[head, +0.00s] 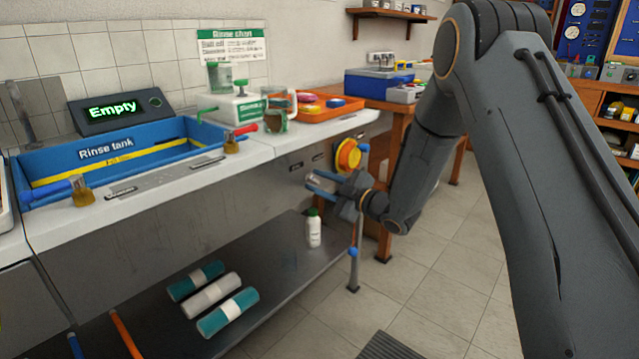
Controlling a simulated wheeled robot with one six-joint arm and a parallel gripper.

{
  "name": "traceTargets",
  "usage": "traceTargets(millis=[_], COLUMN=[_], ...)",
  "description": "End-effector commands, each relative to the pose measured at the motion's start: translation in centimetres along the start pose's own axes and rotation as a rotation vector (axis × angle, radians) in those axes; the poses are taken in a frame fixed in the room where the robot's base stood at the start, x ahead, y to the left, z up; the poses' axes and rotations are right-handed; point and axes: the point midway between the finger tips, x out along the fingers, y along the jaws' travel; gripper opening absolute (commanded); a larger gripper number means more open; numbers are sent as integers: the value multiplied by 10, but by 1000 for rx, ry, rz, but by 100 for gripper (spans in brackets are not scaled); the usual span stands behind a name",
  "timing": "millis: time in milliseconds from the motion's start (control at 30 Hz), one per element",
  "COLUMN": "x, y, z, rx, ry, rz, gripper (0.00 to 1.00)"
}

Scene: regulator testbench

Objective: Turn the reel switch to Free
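My gripper (315,182) is in front of the grey front panel of the bench (270,185), below the right part of the counter, and points left. Its two bluish fingers look apart, with a gap between them. I cannot make out the reel switch; the fingers may hide it. Small dark labels (296,166) sit on the panel just above and left of the fingers. A yellow and orange reel (348,156) is mounted at the bench's right end, above and right of my gripper. I cannot tell whether the fingers touch anything.
A white bottle with a green cap (313,230) stands on the lower shelf (275,262) below my gripper. Several rolls (212,296) lie there too. A post (354,255) stands right of the bottle. The blue rinse tank (110,150) is on the counter. Floor tiles (430,260) are clear.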

Motion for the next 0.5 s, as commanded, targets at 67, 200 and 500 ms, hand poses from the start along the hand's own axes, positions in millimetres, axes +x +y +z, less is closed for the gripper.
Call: traceTargets(millis=[67, 200, 500], x=[-2, -15, -63], y=[0, 2, 1], z=[0, 1, 1], rx=[0, 0, 1], ry=[0, -3, -2], rz=[0, 3, 2], gripper=[29, 29, 29])
